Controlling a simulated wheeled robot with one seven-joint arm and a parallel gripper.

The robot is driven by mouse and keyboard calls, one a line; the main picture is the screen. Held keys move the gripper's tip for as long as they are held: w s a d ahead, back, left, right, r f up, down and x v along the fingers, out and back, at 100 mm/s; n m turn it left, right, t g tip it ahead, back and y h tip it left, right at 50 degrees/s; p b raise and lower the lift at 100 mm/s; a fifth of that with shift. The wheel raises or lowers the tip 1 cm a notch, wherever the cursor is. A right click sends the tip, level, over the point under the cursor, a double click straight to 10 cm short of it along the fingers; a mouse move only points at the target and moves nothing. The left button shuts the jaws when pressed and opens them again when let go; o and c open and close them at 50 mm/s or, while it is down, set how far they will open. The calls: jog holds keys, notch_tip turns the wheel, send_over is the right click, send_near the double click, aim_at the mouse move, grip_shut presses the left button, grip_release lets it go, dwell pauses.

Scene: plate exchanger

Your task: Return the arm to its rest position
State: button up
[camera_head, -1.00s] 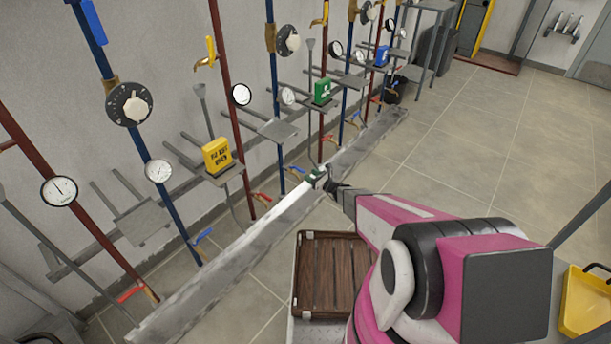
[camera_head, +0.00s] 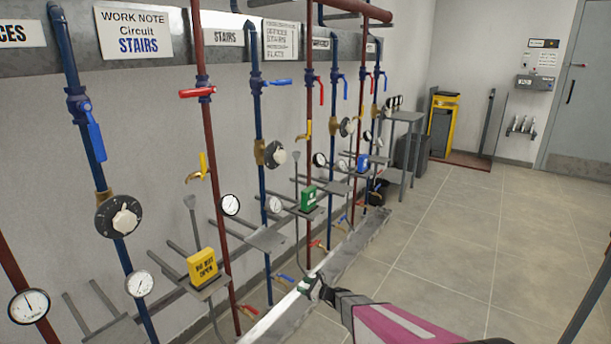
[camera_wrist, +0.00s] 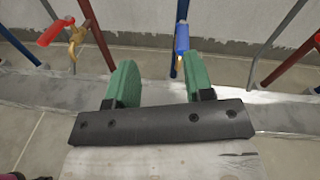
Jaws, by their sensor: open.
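My gripper (camera_wrist: 156,88) is open and empty, its two green finger pads apart in the wrist view. In the head view my gripper (camera_head: 309,286) is at the end of my pink and grey arm, low in the picture, in front of the grey floor rail (camera_head: 350,250). In the wrist view the rail (camera_wrist: 50,105) runs across behind the fingers. A red-handled valve (camera_wrist: 56,32) is left of the fingers and a blue-handled valve (camera_wrist: 182,38) shows between them and beyond.
Red and blue pipes with gauges and valves line the wall at left. A yellow tag block (camera_head: 203,267) and a green block (camera_head: 308,198) sit on small shelves. A grey stand (camera_head: 402,125) is farther back. Open tiled floor (camera_head: 460,240) lies to the right.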

jog(key=s+r+n+g+h, duration=0.1)
jog(key=s+r+n+g, duration=0.3)
jog(key=s+r+n, duration=0.3)
jog(key=s+d+r+n+g+h, duration=0.4)
jog(key=s+d+r+n+h, duration=0.9)
jog(key=s+d+r, duration=0.3)
jog(key=s+d+n, duration=0.1)
jog(key=d, duration=0.2)
jog(key=shift+s+d+r+n+h, duration=0.15)
jog(key=shift+s+d+n+h, duration=0.05)
jog(key=shift+d+n+h, duration=0.2)
jog(key=shift+w+a, duration=0.1)
jog(key=shift+a, duration=0.1)
